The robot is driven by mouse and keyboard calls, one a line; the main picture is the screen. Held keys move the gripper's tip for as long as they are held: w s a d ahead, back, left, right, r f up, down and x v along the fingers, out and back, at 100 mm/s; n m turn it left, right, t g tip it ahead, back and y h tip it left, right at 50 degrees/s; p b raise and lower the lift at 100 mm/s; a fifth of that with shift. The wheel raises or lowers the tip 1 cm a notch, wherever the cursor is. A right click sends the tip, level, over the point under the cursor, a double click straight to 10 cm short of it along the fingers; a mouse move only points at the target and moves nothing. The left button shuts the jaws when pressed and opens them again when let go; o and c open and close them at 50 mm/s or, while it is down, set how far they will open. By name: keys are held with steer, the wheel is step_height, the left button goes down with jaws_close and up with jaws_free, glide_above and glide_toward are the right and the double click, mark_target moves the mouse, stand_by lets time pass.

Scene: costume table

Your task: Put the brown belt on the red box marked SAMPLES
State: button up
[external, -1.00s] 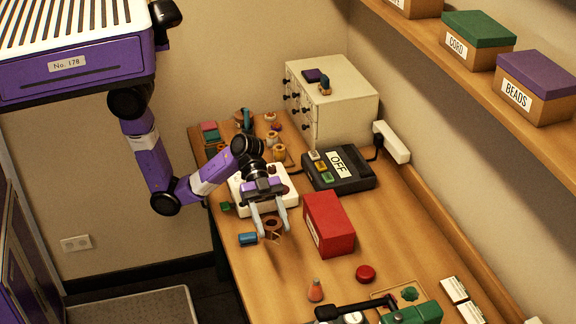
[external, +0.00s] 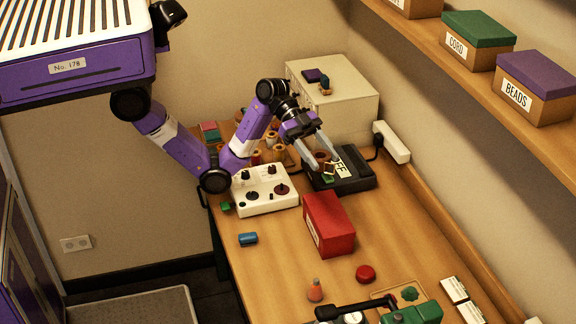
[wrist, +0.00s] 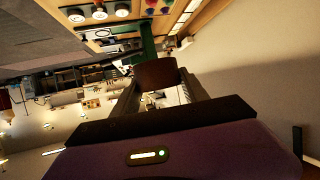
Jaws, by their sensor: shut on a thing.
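My gripper (external: 327,164) is shut on the brown belt (external: 322,156), a small coiled brown piece held between the fingertips. In the external view it is over the black box with the OFF label, up and to the left of the red box. The belt also shows as a dark brown shape between the fingers in the wrist view (wrist: 157,74). The red box (external: 331,222) stands on the table with a white label on its left side, too oblique to read fully. Its top is bare.
The black OFF box (external: 354,182) is below my gripper. A white control panel (external: 270,205) with knobs lies to the left. A cream drawer cabinet (external: 350,95) stands behind. A blue piece (external: 248,239) and a red round piece (external: 366,274) lie near the red box.

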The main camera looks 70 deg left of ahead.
steer(key=w+a+r, duration=0.2)
steer(key=w, duration=0.1)
steer(key=n+p, duration=0.1)
glide_above(326, 211)
steer(key=shift+t, duration=0.4)
step_height(326, 211, down, 16)
steer(key=shift+a+f, duration=0.1)
steer(key=shift+f, duration=2.5)
steer(key=shift+f, duration=0.2)
steer(key=o, duration=1.5)
steer(key=shift+r, duration=0.2)
